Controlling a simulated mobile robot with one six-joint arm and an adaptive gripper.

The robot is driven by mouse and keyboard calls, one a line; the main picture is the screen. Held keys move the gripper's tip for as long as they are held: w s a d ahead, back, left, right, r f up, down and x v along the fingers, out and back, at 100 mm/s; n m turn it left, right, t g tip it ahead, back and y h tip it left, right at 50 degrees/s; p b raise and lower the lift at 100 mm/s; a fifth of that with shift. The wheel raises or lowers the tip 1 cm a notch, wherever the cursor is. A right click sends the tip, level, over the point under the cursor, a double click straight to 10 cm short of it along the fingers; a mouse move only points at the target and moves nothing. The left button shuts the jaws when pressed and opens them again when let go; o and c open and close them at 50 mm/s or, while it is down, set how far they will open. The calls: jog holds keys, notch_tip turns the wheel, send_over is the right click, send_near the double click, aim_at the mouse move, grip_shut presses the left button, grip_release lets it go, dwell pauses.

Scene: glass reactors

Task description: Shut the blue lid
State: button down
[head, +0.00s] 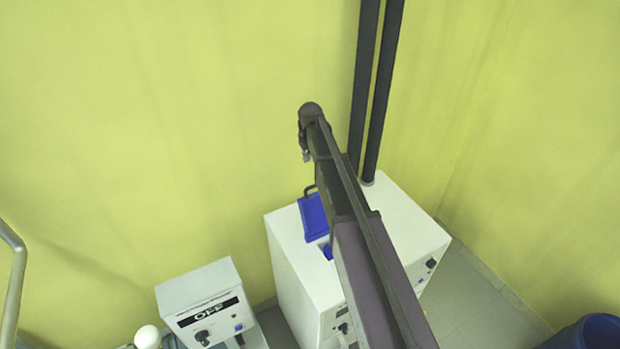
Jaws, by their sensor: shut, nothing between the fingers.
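The blue lid (313,218), a flat panel with a dark handle (309,190) at its far end, is on top of a white cabinet (293,258). It appears raised and tilted back, with the handle against the yellow wall. A smaller blue part (327,252) shows just in front of it. My arm covers the area to the right of the lid. My gripper (306,156) shows small at the far end of my arm, above the lid in the picture and apart from it. It is shut and empty, partly hidden by the wrist.
Two dark vertical pipes (372,90) rise from the cabinet's back, just right of my arm. A smaller white box marked OFF (205,300) stands lower left. A blue drum (590,335) is at lower right. Yellow walls close off the back.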

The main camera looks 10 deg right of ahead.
jog(key=shift+f, duration=0.15)
notch_tip(320, 180, down, 10)
jog(key=w+b, duration=0.1)
jog(key=b, duration=0.9)
jog(key=shift+s+d+r+p, duration=0.15)
jog(key=shift+s+r, duration=0.05)
jog(key=shift+s, duration=0.4)
jog(key=shift+s+d+r+p, duration=0.1)
jog(key=shift+s+r+p, duration=0.05)
jog(key=shift+s, duration=0.4)
jog(key=shift+s+d+r+p, duration=0.15)
jog(key=shift+s+r, duration=0.05)
jog(key=shift+s, duration=0.4)
jog(key=shift+s, duration=0.15)
